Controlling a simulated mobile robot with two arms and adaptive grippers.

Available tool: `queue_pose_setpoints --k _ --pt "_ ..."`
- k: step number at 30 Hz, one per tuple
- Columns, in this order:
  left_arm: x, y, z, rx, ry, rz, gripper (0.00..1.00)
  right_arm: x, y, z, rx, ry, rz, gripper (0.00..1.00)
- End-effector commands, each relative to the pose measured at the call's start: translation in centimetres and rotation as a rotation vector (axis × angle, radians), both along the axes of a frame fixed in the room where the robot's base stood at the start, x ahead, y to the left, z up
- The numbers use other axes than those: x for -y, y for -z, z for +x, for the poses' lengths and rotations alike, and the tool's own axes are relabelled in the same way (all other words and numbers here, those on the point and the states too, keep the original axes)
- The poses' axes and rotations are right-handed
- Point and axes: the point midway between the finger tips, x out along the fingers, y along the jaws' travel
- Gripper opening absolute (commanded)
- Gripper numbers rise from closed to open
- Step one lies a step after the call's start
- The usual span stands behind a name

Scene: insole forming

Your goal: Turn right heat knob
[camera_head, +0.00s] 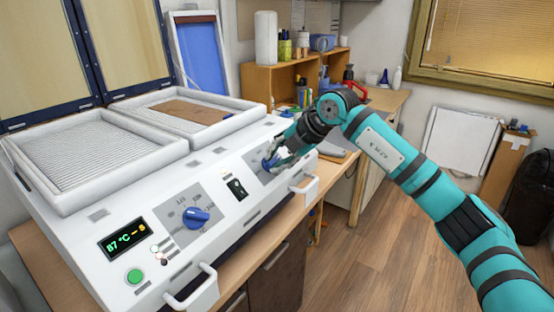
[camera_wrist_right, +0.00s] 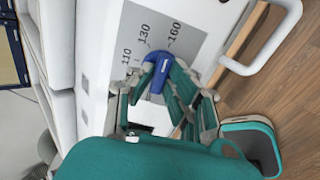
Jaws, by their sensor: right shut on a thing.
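The right heat knob (camera_wrist_right: 158,68) is blue and sits on a grey dial plate (camera_wrist_right: 190,35) with marks 110, 130 and 160 in the right wrist view. Its pointed end lies near the 130 and 160 marks. My right gripper (camera_wrist_right: 158,88) is shut on the knob, with a finger on each side of it. In the head view the right gripper (camera_head: 277,158) covers part of the knob. The left heat knob (camera_head: 196,217) is blue and free on its own dial plate. My left gripper is not in view.
The white machine has a display (camera_head: 122,239) reading 87 °C, a green button (camera_head: 135,276), a black switch (camera_head: 236,187) and front handles (camera_head: 193,290). A brown sheet (camera_head: 190,111) lies in the right tray. Open floor (camera_head: 370,260) lies to the right.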

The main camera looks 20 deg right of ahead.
Motion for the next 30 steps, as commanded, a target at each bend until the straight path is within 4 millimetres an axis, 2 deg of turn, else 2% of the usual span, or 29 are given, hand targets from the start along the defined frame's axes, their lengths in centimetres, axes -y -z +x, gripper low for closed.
queue_pose_setpoints --k 21,22,24,26,30 --pt "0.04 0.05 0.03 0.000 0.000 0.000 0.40 0.11 -0.16 0.09 -0.026 0.058 0.039 0.00" --pt "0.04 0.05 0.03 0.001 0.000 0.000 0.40 0.11 -0.16 0.09 -0.026 0.058 0.039 0.19" --pt "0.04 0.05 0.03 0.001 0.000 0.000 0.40 0.11 -0.15 0.08 -0.026 0.058 0.039 0.28" --pt "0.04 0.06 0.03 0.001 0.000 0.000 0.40 0.09 -0.12 0.07 -0.026 0.056 0.039 0.36" --pt "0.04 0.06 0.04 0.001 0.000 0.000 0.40 0.05 -0.07 0.04 -0.028 0.056 0.038 0.38"
